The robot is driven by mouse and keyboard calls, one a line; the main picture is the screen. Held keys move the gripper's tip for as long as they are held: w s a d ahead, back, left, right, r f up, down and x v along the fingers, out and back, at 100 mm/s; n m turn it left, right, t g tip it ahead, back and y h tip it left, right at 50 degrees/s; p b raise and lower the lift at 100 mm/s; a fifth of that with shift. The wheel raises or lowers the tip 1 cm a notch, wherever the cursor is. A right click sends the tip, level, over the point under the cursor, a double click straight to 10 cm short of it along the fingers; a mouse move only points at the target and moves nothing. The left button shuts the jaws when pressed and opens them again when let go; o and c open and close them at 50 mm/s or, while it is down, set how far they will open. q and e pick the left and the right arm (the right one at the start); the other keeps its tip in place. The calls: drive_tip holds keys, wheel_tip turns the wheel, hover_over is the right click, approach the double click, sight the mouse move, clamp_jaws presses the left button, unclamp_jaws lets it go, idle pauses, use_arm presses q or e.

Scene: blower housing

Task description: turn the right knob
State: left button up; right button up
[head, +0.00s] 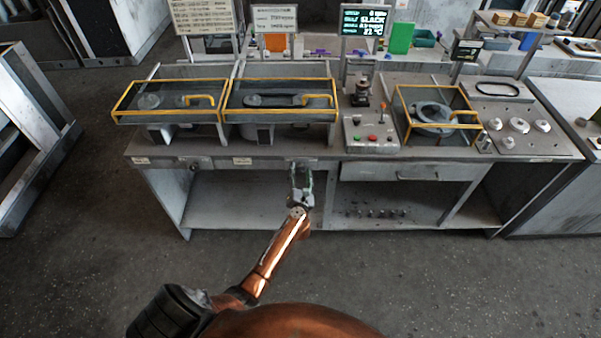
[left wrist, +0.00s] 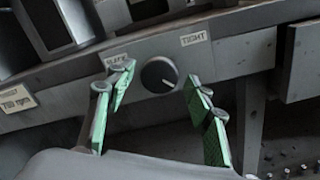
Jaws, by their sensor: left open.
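The right knob (left wrist: 159,75) is a dark round dial with a white pointer mark, on the grey front panel between a SLACK label (left wrist: 117,60) and a TIGHT label (left wrist: 194,38). Its mark points down and right in the left wrist view. My left gripper (left wrist: 160,90) is open, its green-padded fingers apart on either side of the knob in that view; I cannot tell whether they touch it. In the head view my left gripper (head: 301,180) is at the bench front and hides the knob. My right gripper is not in view.
A left knob (head: 193,166) sits farther left on the panel. Yellow-framed covers (head: 170,115) stand on the bench top. A drawer (head: 410,171) is right of my gripper, above a shelf with small parts (head: 375,213). A screen (head: 365,22) shows SLACK.

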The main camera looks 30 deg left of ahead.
use_arm(q)
drive_tip(key=shift+s, duration=0.1)
drive_tip(key=v, duration=1.1)
drive_tip(key=shift+s+d, duration=0.3)
drive_tip(key=s+d+f+m+g+h, duration=0.25)
drive_tip(key=s+f+m, duration=0.5)
drive_tip(key=f, duration=0.45)
drive_tip(key=s+d+f+m+g+h, duration=0.1)
drive_tip(key=s+d+f+m+h, duration=0.15)
drive_tip(key=s+f+m, duration=0.6)
drive_tip(key=s+d+f+m+g+h, duration=0.15)
drive_tip(key=s+f+m+h, duration=0.5)
drive_tip(key=f, duration=0.95)
drive_tip(key=s+a+f+m+g, duration=0.1)
drive_tip(key=s+f+m+g, duration=0.2)
drive_tip(key=s, duration=0.9)
drive_tip(key=s+a+f+m+g+y, duration=0.1)
drive_tip(key=s+f+m+g, duration=0.2)
drive_tip(key=s+f+m, duration=0.4)
drive_tip(key=s+a+f+m+g+y, duration=0.1)
drive_tip(key=s+f+m+g, duration=0.2)
drive_tip(key=s, duration=1.3)
drive_tip(key=shift+s+f+m+g, duration=0.3)
drive_tip(key=shift+s+f+m, duration=0.1)
drive_tip(key=shift+f+m, duration=0.7)
